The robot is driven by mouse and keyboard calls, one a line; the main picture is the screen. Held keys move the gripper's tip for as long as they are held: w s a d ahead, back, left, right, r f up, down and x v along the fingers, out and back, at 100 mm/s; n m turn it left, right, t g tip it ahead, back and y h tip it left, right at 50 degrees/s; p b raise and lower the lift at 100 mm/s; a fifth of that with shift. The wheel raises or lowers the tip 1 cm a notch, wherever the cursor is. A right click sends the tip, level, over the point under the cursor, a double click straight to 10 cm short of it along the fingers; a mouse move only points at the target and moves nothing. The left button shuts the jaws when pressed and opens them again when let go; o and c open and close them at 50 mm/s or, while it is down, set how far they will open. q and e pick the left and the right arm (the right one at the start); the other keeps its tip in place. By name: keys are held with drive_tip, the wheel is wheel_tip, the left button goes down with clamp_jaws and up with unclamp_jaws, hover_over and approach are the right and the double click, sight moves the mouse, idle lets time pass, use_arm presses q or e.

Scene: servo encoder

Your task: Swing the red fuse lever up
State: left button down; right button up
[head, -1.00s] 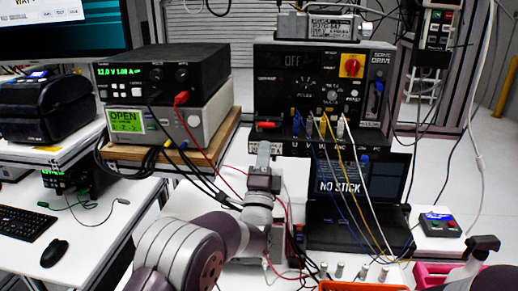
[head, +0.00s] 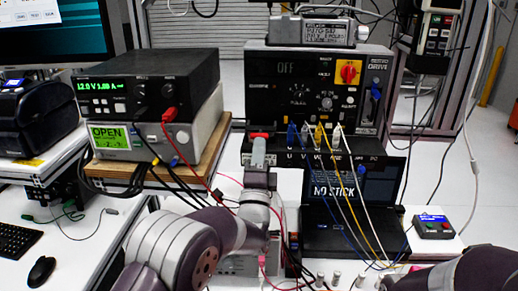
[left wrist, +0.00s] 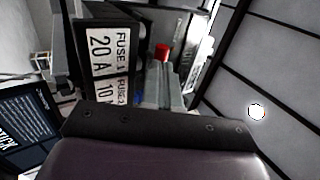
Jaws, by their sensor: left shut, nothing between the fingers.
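The red fuse lever (head: 259,134) sticks out low at the left of the black servo drive panel (head: 258,68). It lies roughly level in the head view. My left gripper (head: 259,151) is shut and empty, its tips just below the lever, seeming to overlap its lower edge. In the left wrist view the lever's red end (left wrist: 162,50) shows just beyond the grey fingers (left wrist: 160,85), beside the white fuse label (left wrist: 101,57). I cannot tell whether they touch. The lever's pivot is hidden. My right gripper is out of view; only part of that arm shows at the bottom right.
Blue, yellow and white cables (head: 340,180) hang from the drive's front, right of my left gripper. A laptop (head: 345,215) stands below them. The power supply (head: 145,82) and a meter (head: 112,138) are stacked at the left, with red and black leads running toward my left arm.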

use_arm(q)
drive_tip(key=shift+r+g+p, duration=0.5)
drive_tip(key=shift+r+p, duration=0.3)
drive_tip(key=shift+p, duration=0.15)
wheel_tip(320, 180, up, 10)
drive_tip(key=g+p, duration=0.6)
drive_tip(key=p, duration=1.2)
hover_over(261, 130)
drive_tip(key=s, duration=0.1)
drive_tip(key=shift+s+r, duration=0.1)
drive_tip(key=shift+s, duration=0.1)
drive_tip(key=shift+w+r+p, duration=0.25)
drive_tip(key=shift+w+p, duration=0.1)
drive_tip(key=shift+w, duration=0.3)
drive_tip(key=shift+s, duration=0.1)
